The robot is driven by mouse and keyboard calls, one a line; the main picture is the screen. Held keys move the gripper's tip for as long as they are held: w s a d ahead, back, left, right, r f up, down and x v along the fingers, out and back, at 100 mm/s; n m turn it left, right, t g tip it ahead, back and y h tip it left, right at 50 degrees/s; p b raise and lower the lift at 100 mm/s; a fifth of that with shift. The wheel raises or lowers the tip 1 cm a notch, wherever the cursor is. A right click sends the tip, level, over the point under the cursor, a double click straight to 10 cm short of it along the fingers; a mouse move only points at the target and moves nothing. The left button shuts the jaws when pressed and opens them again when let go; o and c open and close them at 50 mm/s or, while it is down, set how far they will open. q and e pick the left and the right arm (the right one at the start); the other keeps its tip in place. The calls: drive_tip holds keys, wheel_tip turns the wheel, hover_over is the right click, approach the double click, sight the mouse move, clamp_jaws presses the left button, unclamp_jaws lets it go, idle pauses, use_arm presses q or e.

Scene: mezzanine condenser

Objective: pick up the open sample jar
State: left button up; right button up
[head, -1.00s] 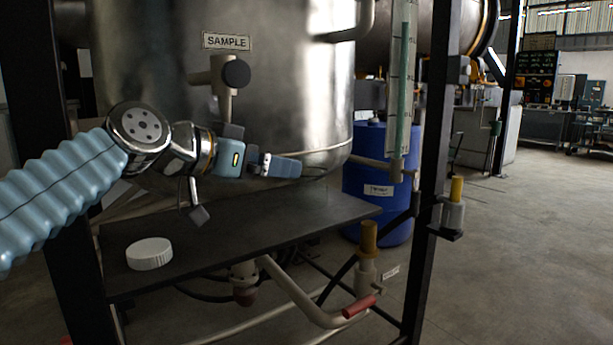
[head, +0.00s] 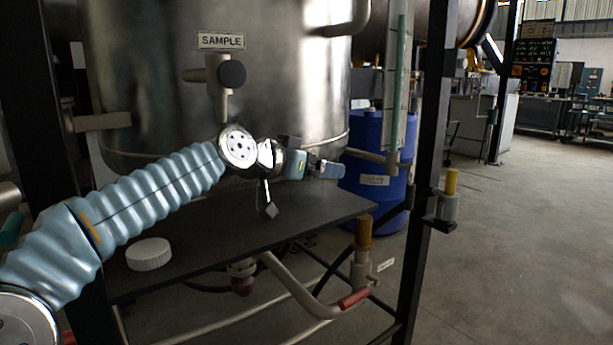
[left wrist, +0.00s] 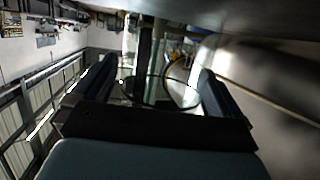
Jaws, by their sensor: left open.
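My left gripper (head: 334,171) is in front of the vessel, above the far right part of the dark shelf (head: 240,235). In the left wrist view its two fingers (left wrist: 157,88) stand apart. A thin dark oval rim, looking like the mouth of the clear open sample jar (left wrist: 162,104), shows between them. The fingers lie on either side of the rim; I cannot tell whether they touch it. In the head view the jar is hard to make out beside the gripper. A white lid (head: 149,254) lies on the shelf's near left part. My right gripper is not in view.
The steel vessel (head: 290,90), with its SAMPLE label (head: 221,41) and sampling valve (head: 228,75), rises behind the shelf. A dark post (head: 424,150) and sight tube (head: 397,90) stand to the right. A blue drum (head: 376,180) is behind.

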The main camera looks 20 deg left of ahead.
use_arm(q)
drive_tip(key=shift+c, duration=0.5)
drive_tip(key=c, duration=1)
drive_tip(key=shift+c, duration=0.2)
drive_tip(key=shift+r, duration=0.15)
